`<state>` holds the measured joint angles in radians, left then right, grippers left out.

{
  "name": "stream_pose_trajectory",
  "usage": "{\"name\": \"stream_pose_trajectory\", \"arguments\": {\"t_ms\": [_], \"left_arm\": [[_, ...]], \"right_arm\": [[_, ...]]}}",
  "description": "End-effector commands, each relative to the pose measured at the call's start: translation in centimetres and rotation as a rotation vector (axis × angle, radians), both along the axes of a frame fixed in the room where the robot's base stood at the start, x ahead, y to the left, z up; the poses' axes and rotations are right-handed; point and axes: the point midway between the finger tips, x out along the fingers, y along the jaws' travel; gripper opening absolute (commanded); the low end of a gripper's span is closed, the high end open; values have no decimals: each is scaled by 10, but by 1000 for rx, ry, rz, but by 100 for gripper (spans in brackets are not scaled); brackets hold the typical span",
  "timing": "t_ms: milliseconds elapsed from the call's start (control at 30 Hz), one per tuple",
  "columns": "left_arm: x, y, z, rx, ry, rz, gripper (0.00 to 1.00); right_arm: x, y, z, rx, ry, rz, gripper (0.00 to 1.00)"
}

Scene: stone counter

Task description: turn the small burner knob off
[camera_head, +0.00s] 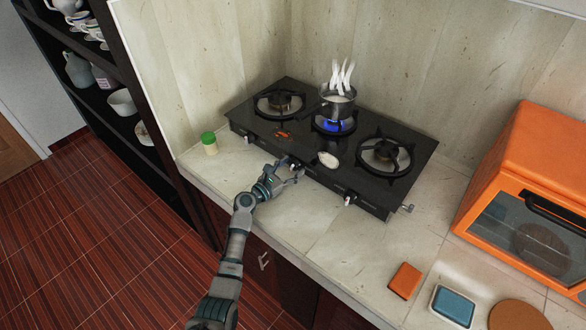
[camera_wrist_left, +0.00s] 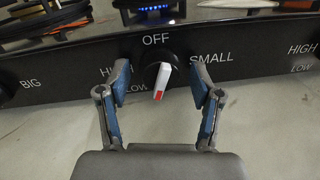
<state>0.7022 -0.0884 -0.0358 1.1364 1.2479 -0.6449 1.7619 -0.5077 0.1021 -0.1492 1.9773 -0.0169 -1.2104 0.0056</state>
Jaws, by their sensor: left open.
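The small burner knob (camera_wrist_left: 160,78) shows in the left wrist view, dark and round with a white, red-ended pointer bar standing nearly upright. The label OFF is above it, SMALL to its right and LOW to its lower left. My left gripper (camera_wrist_left: 161,85) is open, with one blue-padded finger on each side of the knob and visible gaps to it. In the head view my left gripper (camera_head: 295,173) is at the middle of the stove's (camera_head: 317,172) front edge and largely hides the knob. The small burner (camera_head: 333,126) has a blue flame. My right gripper is out of view.
A steaming pot (camera_head: 338,104) stands over the flame. A white spoon-like item (camera_head: 328,160) lies on the stove top. A green-capped shaker (camera_head: 209,143) stands left, and an orange oven (camera_head: 530,190) right. The counter in front of the stove is mostly clear.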

Motion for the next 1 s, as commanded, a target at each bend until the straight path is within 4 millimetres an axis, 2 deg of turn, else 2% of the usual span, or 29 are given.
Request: {"name": "stream_pose_trajectory", "arguments": {"t_ms": [100, 133, 300, 367, 1000], "left_arm": [[0, -1, 0, 1, 0, 0, 65], [0, -2, 0, 3, 0, 0, 60], [0, -7, 0, 7, -1, 1, 18], [1, -7, 1, 9, -2, 3, 5], [0, -5, 2, 28, -20, 0, 5]], "right_arm": [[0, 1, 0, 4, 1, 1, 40], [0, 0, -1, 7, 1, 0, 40], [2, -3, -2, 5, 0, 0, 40], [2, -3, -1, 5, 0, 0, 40], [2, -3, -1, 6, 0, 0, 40]]}}
